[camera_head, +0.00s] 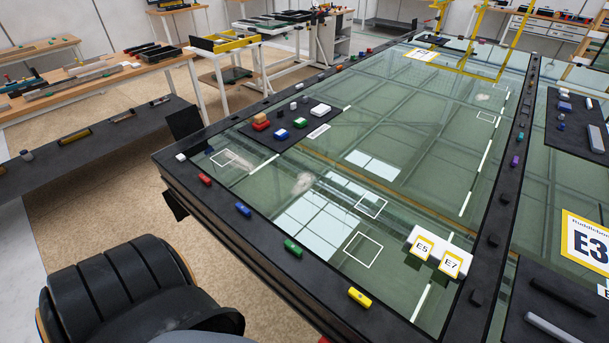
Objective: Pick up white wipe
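A small white block (320,110), which may be the white wipe, lies at the right end of a dark mat (268,139) on the glazed frame (400,160). On the same mat are a green block (300,122), a blue block (281,134), a red block (261,125) and an orange-tan block (260,117). A flat white label (318,131) lies beside the mat's right edge. Nothing touches the white block. Neither of my grippers is in view.
Coloured blocks sit along the frame's dark near border, including a yellow one (360,297) and a green one (293,248). Cards marked E5 (422,247) and E7 (450,264) stand at the right. A wooden bench (90,80) is at left. Most glass is clear.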

